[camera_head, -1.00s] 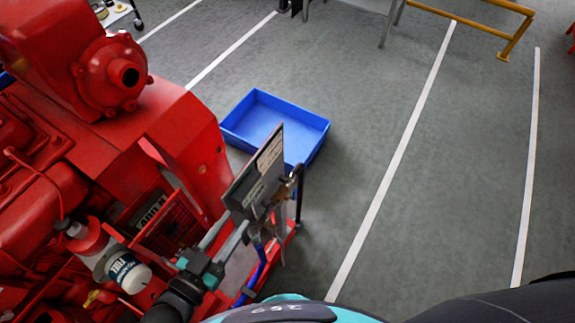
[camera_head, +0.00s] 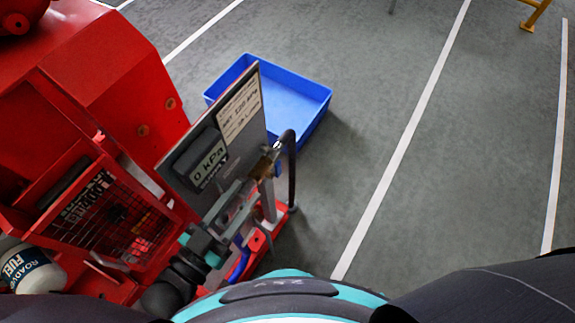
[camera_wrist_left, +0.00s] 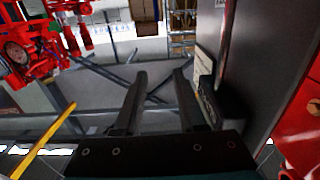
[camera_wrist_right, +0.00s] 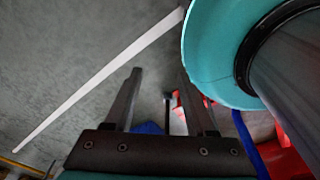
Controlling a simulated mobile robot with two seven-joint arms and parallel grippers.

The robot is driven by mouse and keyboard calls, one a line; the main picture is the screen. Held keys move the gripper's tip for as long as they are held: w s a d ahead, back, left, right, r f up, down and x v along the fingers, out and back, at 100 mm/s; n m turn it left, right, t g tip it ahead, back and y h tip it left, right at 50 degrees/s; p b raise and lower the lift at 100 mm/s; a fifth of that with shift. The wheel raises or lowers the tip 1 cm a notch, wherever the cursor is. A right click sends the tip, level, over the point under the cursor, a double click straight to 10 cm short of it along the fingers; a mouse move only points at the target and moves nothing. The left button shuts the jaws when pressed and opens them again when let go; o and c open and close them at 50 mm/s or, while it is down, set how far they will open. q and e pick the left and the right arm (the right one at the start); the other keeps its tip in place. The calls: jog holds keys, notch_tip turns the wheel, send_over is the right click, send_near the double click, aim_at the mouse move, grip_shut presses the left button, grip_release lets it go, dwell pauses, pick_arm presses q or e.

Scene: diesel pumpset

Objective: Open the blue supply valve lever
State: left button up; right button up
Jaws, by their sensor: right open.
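A narrow blue part (camera_head: 240,262) shows low on the red pumpset frame in the head view, partly hidden behind my left arm; I cannot tell whether it is the lever. My left gripper (camera_head: 238,203) is in front of the grey panel (camera_head: 243,118) with the 0 kPa display (camera_head: 208,165). In the left wrist view its fingers (camera_wrist_left: 160,80) are apart with nothing between them, the panel close on the right. My right gripper (camera_wrist_right: 160,82) is open and empty in the right wrist view, above the floor. A blue patch (camera_wrist_right: 150,128) shows beyond its fingers, unidentified.
The red pumpset (camera_head: 110,80) fills the left of the head view. A blue tray (camera_head: 296,95) lies on the floor behind the panel. A dark hose (camera_head: 291,165) bends down from a brass fitting (camera_head: 263,163). The grey floor to the right is clear.

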pick_arm(q)
jog(key=b, duration=0.7)
send_near(281, 165)
jog(key=x, duration=0.2)
jog(key=b+x, duration=0.1)
jog(key=x, duration=0.1)
jog(key=f+x, duration=0.1)
jog(key=x, duration=0.1)
jog(key=shift+w, duration=0.3)
jog(key=b+x, duration=0.1)
jog(key=x, duration=0.4)
jog(key=shift+w+d+b, duration=0.3)
jog(key=shift+w, duration=0.15)
pick_arm(e)
jog(key=w+d+f, duration=0.1)
jog(key=w+f, duration=0.5)
jog(key=f, duration=0.3)
jog(key=shift+w+t, duration=0.2)
jog(key=shift+t, duration=0.2)
pick_arm(q)
grip_shut()
